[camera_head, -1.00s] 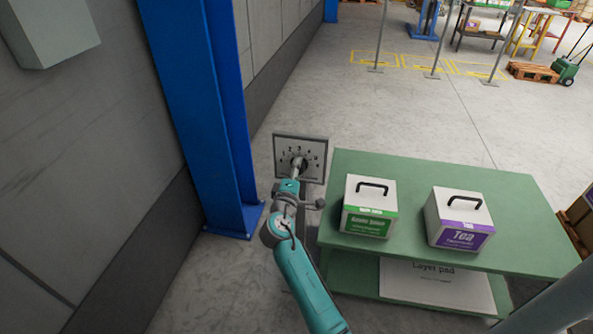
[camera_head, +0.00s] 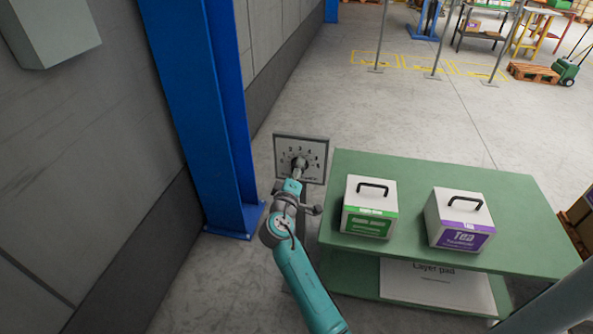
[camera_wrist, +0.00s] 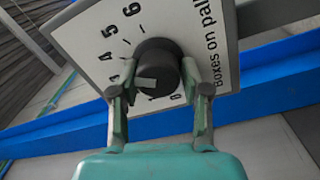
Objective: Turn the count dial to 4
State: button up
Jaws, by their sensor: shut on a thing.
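The count dial is a dark round knob (camera_wrist: 160,55) on a white, grey-framed plate (camera_head: 317,150) at the centre of the head view. In the wrist view the plate (camera_wrist: 85,50) is tilted and shows 4, 5, 6 and part of the words "Boxes on pal…". My gripper (camera_wrist: 160,70) is shut on the knob, one finger on each side. A pale mark shows on the knob's near side, towards the lower left; the numbers there are partly hidden by the left finger. I cannot tell exactly which number the dial points to. In the head view my gripper (camera_head: 297,174) covers the plate's lower middle.
A green table (camera_head: 410,175) stands close on the right with a green-labelled box (camera_head: 368,210) and a purple-labelled tea box (camera_head: 458,220). A layer pad (camera_head: 435,285) lies on its lower shelf. A blue column (camera_head: 195,110) stands left. Floor behind the plate is clear.

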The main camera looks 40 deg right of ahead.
jog(key=o, duration=1.1)
jog(key=shift+d+r, duration=0.2)
jog(key=shift+r, duration=0.2)
jog(key=shift+c, duration=0.2)
jog(key=shift+f, duration=0.15)
jog(key=v, duration=1.2)
jog(key=shift+f, duration=0.15)
